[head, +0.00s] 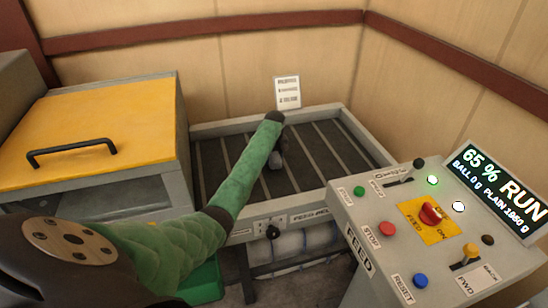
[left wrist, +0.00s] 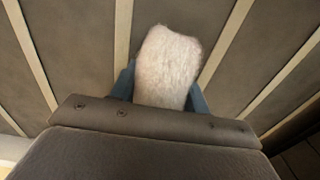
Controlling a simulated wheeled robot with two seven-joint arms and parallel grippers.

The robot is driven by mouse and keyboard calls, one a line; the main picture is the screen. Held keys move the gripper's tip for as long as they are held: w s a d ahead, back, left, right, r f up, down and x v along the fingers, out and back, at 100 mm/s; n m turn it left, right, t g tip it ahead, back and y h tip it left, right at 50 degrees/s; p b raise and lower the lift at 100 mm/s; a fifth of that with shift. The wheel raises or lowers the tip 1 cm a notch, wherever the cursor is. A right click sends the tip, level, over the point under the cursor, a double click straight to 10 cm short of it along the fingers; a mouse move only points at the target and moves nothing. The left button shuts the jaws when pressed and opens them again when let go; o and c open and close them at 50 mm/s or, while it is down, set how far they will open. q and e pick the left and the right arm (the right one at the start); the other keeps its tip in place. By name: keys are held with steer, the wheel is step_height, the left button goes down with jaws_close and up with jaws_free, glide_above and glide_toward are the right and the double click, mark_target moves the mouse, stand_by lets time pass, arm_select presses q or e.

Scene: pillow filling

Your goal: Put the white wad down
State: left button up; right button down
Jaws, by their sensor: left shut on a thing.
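The white wad (left wrist: 168,66) is fluffy and shows large in the left wrist view. My left gripper (left wrist: 160,88) is shut on it, with a blue finger on each side. Dark panels and pale slats lie behind the wad in that view. In the head view my left arm reaches over the slatted feed tray, and the gripper (head: 275,160) is mostly hidden behind the arm's end. The wad cannot be made out there. My right gripper is not in view.
The slatted tray (head: 193,160) has a raised grey rim. A machine with a yellow lid (head: 95,125) stands at left. A control panel (head: 385,215) with buttons, levers and a display (head: 500,190) reading "65 % RUN" stands at right. A small sign (head: 287,92) stands behind the tray.

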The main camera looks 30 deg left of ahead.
arm_select(q)
steer(key=shift+f, duration=0.6)
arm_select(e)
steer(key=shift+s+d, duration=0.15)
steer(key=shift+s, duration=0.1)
arm_select(q)
steer(key=o, duration=1.1)
steer(key=shift+c, duration=0.2)
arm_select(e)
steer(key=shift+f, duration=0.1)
arm_select(q)
steer(key=shift+w+r, duration=0.1)
steer(key=shift+r, duration=0.4)
step_height(320, 180, up, 4)
steer(key=shift+r+b, duration=0.1)
steer(key=shift+b, duration=1)
step_height(320, 180, up, 8)
steer(key=b, duration=0.2)
steer(key=shift+b, duration=0.3)
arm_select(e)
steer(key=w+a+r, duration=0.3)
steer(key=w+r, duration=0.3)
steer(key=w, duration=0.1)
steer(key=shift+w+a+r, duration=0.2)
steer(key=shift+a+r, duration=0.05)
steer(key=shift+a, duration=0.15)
